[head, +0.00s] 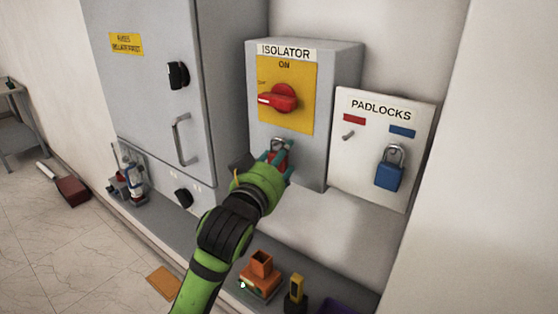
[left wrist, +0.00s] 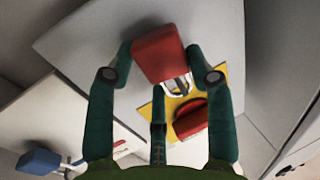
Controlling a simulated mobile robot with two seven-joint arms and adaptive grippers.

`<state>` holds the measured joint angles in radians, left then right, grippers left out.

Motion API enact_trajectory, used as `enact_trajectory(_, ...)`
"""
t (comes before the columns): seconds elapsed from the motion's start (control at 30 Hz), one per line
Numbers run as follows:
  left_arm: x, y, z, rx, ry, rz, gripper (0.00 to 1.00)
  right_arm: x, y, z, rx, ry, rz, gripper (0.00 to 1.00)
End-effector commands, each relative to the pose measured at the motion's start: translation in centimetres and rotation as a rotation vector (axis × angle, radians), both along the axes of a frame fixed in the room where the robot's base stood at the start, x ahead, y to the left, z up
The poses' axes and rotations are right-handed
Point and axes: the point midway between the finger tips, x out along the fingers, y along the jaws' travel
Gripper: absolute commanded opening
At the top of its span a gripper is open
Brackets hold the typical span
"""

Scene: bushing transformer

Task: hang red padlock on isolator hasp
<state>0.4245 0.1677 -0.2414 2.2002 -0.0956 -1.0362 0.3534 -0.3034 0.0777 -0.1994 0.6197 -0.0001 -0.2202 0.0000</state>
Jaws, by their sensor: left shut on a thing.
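My left gripper (head: 274,160) is shut on the red padlock (head: 280,156), just below the yellow plate on the front of the grey isolator box (head: 314,150). In the left wrist view the padlock's red body (left wrist: 158,52) sits between the fingertips, with its silver shackle (left wrist: 178,86) pointing toward the yellow plate. In the head view the shackle is at the box front, where the hasp is hard to make out. I cannot tell whether the shackle passes through it. The red isolator handle (head: 280,98) is under the word ON. My right gripper is not in view.
The padlock board (head: 372,180) at the right carries a blue padlock (head: 390,172) and one empty peg (head: 348,135). A grey cabinet (head: 150,80) with a handle stands at the left. An orange item (head: 261,266) and a yellow device (head: 296,290) stand on the ledge below.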

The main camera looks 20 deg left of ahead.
Motion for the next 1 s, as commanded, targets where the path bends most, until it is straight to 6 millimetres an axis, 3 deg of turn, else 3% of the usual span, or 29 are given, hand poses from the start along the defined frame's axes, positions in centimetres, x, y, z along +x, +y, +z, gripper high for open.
enact_trajectory(0.47, 0.01, 0.01, 0.07, 0.0, -0.002, 0.0, 0.0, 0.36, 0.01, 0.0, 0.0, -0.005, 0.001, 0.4)
enact_trajectory(0.5, 0.01, 0.01, 0.07, 0.0, -0.002, 0.0, 0.61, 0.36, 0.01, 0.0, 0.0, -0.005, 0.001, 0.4)
enact_trajectory(0.57, 0.01, 0.01, 0.07, 0.0, -0.002, 0.0, 0.81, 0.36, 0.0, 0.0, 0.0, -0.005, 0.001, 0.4)
enact_trajectory(1.0, -0.63, 0.04, -0.01, 0.0, -0.001, 0.0, 0.81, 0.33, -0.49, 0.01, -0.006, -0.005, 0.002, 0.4)
